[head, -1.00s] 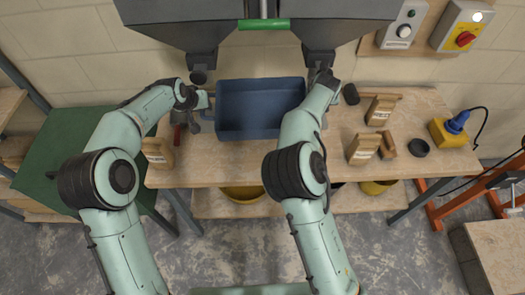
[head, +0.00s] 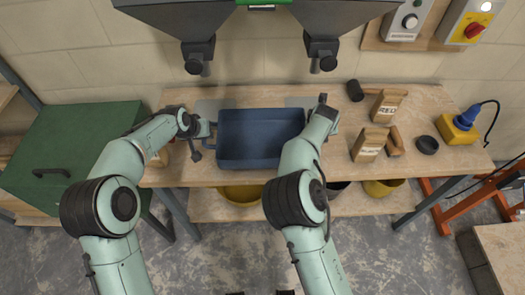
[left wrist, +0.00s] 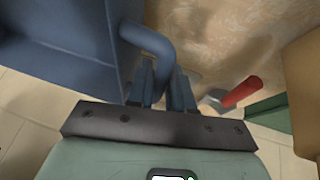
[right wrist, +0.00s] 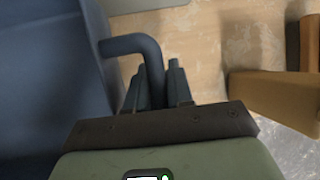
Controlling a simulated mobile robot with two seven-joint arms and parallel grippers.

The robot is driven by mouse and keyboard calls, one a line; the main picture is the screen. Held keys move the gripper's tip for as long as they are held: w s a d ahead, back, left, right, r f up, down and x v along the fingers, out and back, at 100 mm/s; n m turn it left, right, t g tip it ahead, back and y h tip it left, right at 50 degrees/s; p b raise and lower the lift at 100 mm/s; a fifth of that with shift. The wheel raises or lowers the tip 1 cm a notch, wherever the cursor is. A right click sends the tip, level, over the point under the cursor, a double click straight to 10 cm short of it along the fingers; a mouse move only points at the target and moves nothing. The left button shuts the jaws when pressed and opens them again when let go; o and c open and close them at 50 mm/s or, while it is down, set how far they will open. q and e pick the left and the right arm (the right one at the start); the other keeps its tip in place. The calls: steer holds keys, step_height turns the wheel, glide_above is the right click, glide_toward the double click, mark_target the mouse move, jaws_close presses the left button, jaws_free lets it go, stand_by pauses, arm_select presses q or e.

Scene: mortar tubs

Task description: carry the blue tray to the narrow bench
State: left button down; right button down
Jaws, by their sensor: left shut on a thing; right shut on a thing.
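The blue tray (head: 262,162) is level and looks empty, over the front half of the long wooden worktop. I cannot tell whether it touches the top. My left gripper (head: 207,130) is shut on its left handle; the left wrist view shows the curved handle (left wrist: 150,38) between the fingers (left wrist: 160,80). My right gripper (head: 326,112) is at its right end; the right wrist view shows the right handle (right wrist: 128,44) between the shut fingers (right wrist: 160,85). My right forearm hides part of the tray's right side. I cannot tell which surface is the narrow bench.
Two grey hoppers (head: 185,22) hang behind the tray. Paper bags (head: 369,145), a dark round lid (head: 427,145) and a yellow-blue tool (head: 459,127) lie right. A green-topped cabinet (head: 75,150) stands left. Another wooden surface (head: 503,240) shows lower right. Yellow tubs (head: 384,188) sit below.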

arm_select(q)
steer(key=shift+s+f, duration=0.1)
steer(key=shift+f, duration=0.25)
arm_select(e)
steer(key=shift+f, duration=0.25)
